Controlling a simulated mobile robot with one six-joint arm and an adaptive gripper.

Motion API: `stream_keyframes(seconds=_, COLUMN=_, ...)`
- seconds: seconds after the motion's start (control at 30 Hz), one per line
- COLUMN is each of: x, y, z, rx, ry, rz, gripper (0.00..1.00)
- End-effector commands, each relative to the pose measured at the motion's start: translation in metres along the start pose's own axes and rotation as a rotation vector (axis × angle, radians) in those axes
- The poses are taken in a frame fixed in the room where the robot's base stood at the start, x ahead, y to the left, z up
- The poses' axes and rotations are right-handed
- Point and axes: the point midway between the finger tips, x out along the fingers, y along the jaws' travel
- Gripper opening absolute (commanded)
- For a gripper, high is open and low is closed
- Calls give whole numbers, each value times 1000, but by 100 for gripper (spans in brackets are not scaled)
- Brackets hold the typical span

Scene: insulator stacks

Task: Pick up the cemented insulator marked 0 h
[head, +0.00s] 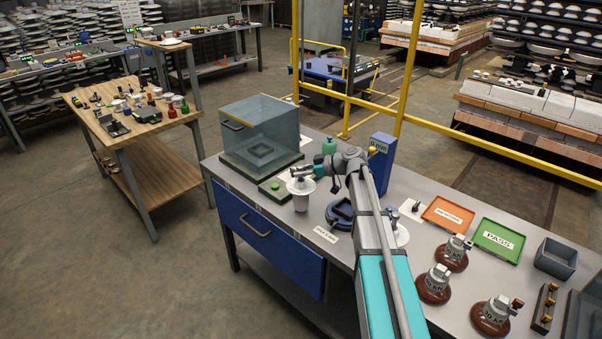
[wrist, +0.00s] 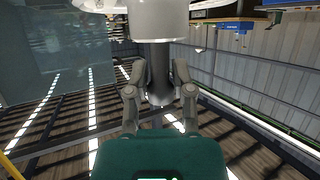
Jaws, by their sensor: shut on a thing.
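My gripper (head: 302,172) is at the end of my outstretched arm, in front of the glass-sided box. In the wrist view its two fingers (wrist: 160,88) are shut on the grey metal pin (wrist: 159,66) of an insulator. The insulator's pale cylindrical part (wrist: 158,20) shows at the top of that view. I cannot tell whether this cup-shaped part touches the table. No mark is readable on the insulator.
Three brown insulators (head: 435,285) with grey caps stand at the right. An orange tray (head: 447,214) and a green PASS tray (head: 498,241) lie behind them. A glass-sided box (head: 262,135), a dark blue ring-shaped fixture (head: 341,213) and a blue upright box (head: 381,162) stand near my arm.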

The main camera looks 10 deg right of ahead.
Motion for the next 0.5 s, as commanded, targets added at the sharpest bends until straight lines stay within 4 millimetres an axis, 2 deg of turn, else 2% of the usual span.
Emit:
stream_keyframes(seconds=0.03, x=-3, y=0, z=-8, rx=1, ry=4, rz=0, gripper=0)
stream_keyframes(seconds=0.5, x=-20, y=0, z=-48, rx=1, ry=4, rz=1, gripper=0)
